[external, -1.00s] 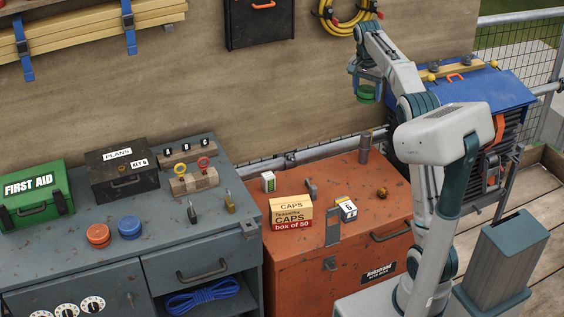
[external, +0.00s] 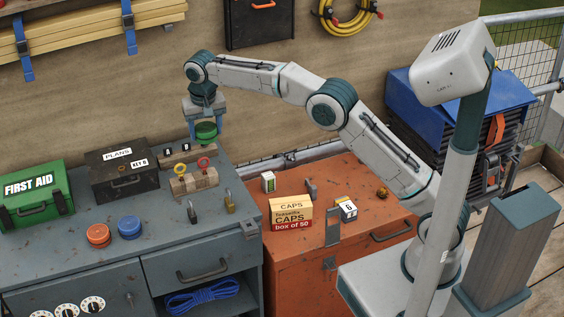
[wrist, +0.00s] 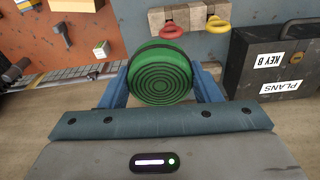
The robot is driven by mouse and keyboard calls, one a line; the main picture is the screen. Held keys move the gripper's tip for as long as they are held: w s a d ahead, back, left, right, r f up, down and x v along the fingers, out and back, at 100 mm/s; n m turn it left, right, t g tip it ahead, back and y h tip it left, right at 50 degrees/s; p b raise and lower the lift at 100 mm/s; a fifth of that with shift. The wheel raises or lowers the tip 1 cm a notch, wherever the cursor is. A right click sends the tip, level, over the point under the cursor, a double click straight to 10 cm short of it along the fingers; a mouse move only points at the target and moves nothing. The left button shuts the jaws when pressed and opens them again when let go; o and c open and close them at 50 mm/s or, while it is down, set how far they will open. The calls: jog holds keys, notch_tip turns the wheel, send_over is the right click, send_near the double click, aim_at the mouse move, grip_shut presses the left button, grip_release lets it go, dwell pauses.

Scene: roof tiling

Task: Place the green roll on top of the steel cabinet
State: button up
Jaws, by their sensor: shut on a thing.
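The green roll (external: 206,131) is held in my gripper (external: 205,135), which is shut on it above the back right part of the grey steel cabinet (external: 150,262). In the wrist view the green roll (wrist: 160,73) shows its dark ringed end between the two blue fingers.
An orange chest (external: 300,250) with small items stands to the right.

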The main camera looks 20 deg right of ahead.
jog(key=s+a+n+p, duration=0.35)
jog(key=s+a, duration=0.75)
jog(key=a, duration=0.4)
jog(key=p, duration=0.1)
send_over(165, 223)
jog(key=shift+y, duration=0.3)
jog(key=f, duration=1.1)
jog(key=shift+s+d+f, duration=0.1)
jog(key=shift+s+f, duration=0.15)
jog(key=shift+f, duration=0.05)
notch_tip(165, 223, down, 4)
jog(key=shift+r+p, duration=0.25)
jog(key=shift+p, duration=0.4)
jog(key=shift+f, duration=0.35)
jog(key=shift+f, duration=0.25)
jog(key=o, duration=1)
jog(key=shift+r, duration=0.1)
jog(key=shift+o, duration=0.2)
jog(key=shift+r, duration=0.1)
